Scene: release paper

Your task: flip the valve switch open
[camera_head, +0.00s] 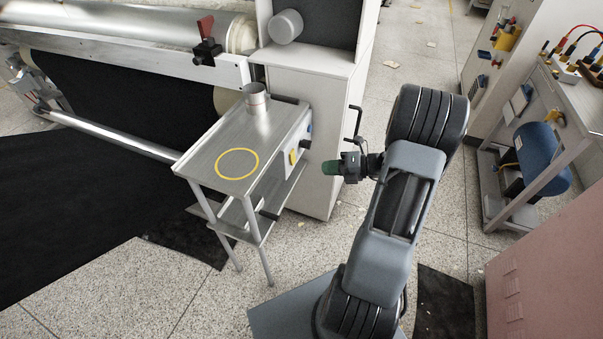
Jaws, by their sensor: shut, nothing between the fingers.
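A red lever on a black body (206,40) stands upright on the beam of the roller machine at the upper left. It looks like a valve switch. I cannot tell for certain which is the task's valve switch. My gripper (328,168) has green fingertips pointing left toward this panel. It is shut and empty, with a small gap to the panel in the picture.
The metal table (205,165) holds a metal cup (256,98) and a yellow ring marking. A bench with a blue cylinder (541,155) stands at right. Speckled floor lies open between.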

